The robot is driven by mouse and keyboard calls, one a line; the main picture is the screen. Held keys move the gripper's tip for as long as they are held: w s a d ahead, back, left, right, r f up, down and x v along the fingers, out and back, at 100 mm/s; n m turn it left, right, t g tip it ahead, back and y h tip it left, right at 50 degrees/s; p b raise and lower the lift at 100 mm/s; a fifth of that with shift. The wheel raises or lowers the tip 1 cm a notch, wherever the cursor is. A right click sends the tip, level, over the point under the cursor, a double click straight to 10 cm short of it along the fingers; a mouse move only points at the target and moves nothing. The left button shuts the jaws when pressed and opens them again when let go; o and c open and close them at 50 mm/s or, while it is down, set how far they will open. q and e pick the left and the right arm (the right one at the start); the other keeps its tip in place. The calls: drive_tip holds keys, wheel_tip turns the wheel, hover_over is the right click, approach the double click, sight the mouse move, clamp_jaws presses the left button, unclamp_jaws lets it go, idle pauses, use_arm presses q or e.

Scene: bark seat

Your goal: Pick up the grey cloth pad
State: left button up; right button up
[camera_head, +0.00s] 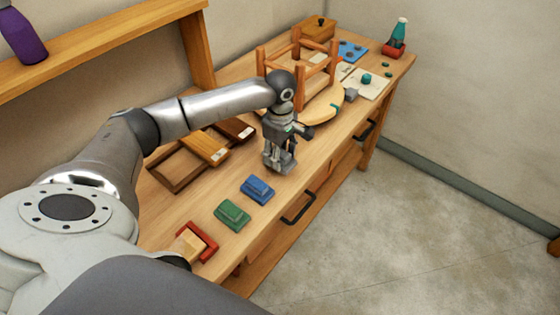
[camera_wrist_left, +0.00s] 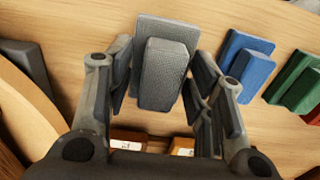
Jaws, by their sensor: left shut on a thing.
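The grey cloth pad (camera_wrist_left: 163,75) is a flat base with a raised block on top, in the middle of the left wrist view. My left gripper (camera_wrist_left: 162,88) has a finger on each side of the raised block and is shut on it. In the head view the grey pad (camera_head: 281,160) shows under my left gripper (camera_head: 279,155), at the workbench's front edge, partly hidden by the fingers. It looks to be at or very near the bench top; I cannot tell if there is a gap. My right gripper is not in view.
A blue pad (camera_head: 257,190) and a green pad (camera_head: 232,215) lie nearer on the bench (camera_head: 285,205). Behind the gripper are wooden trays (camera_head: 205,147), and farther off a stool frame (camera_head: 300,75) with a round seat (camera_head: 325,106). A red-ended block (camera_head: 197,242) lies at the near end.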

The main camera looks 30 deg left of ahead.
use_arm(q)
drive_tip(key=s+d+r+b, duration=0.1)
drive_tip(key=s+d+r, duration=0.8)
drive_tip(key=s+r, duration=0.1)
drive_tip(key=shift+s, duration=0.35)
